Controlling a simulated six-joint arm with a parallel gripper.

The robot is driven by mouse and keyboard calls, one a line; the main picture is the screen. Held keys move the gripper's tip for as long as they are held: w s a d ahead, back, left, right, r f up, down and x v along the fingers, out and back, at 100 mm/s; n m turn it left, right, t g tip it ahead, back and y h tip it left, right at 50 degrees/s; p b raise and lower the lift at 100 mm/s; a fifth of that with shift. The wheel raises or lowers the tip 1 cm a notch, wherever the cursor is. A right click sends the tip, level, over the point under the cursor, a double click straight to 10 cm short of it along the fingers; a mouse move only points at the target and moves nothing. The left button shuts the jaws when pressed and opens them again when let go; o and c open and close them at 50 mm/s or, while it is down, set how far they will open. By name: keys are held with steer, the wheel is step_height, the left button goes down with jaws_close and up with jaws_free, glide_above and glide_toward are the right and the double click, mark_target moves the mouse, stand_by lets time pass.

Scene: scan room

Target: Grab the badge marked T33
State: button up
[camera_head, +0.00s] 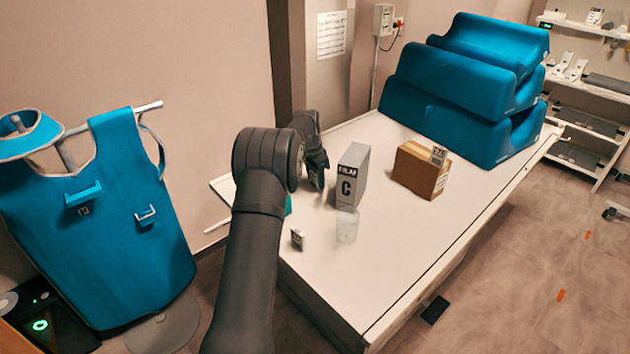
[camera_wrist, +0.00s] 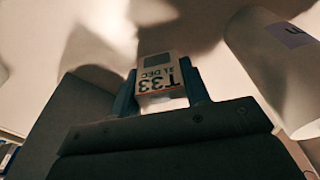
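The badge marked T33 (camera_wrist: 160,76) is a small pale block with dark print, "T33" and "31 DEC", upside down in the wrist view. My gripper (camera_wrist: 161,82) has one finger on each side of it, with no clear gap, and looks shut on it. In the head view my gripper (camera_head: 316,178) is low over the table's left part, left of the grey box marked C; the badge between the fingers is hidden there. I cannot tell whether the badge touches the table.
The grey box (camera_head: 350,177) stands close to my gripper. A clear cup (camera_head: 347,228) and another small tag (camera_head: 297,239) are nearer on the white table (camera_head: 400,250). A brown carton (camera_head: 417,175) with a tag (camera_head: 438,155) and blue cushions (camera_head: 470,85) stand farther right.

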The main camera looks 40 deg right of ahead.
steer(key=c, duration=0.4)
